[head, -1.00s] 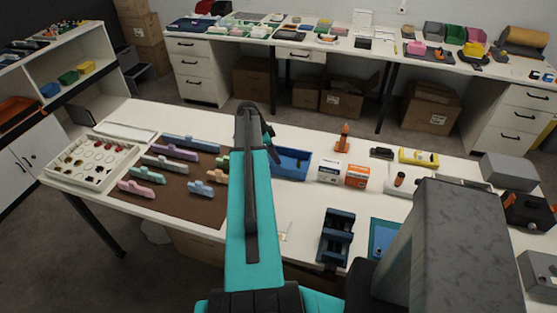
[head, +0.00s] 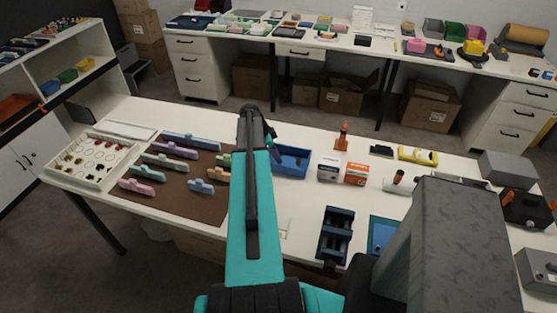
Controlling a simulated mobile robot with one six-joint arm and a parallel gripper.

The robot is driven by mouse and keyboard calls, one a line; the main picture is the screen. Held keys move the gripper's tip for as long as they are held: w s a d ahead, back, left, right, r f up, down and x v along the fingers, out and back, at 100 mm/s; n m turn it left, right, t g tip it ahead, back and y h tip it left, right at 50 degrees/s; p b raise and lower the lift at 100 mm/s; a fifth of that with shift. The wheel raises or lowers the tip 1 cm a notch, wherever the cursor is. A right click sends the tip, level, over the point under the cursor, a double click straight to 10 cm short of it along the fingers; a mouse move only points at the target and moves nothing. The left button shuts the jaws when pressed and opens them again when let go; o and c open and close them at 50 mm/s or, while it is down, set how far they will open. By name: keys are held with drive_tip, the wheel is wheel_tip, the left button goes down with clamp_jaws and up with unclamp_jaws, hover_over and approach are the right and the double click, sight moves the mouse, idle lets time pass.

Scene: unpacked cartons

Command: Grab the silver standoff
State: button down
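I cannot make out a silver standoff in the head view; it is too small to tell or hidden. My teal and black arm rises through the middle of the view and covers part of the near workbench (head: 270,205). A small dark part of my arm shows past its right side, close to the blue bin (head: 292,161). My gripper is hidden behind the arm, so its fingers and anything in them do not show.
On the bench, a brown mat (head: 190,208) with several pastel holders and a white sorting tray (head: 66,183) lie left. White and orange boxes (head: 356,171), an orange-topped tool (head: 342,136), a dark blue vise (head: 335,235) and a yellow device (head: 418,155) stand right.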

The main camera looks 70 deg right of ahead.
drive_tip(key=shift+r, duration=0.1)
idle(0.3)
wheel_tip(320, 180, up, 10)
drive_tip(key=b, duration=0.3)
idle(0.5)
drive_tip(key=shift+w, duration=0.15)
idle(0.4)
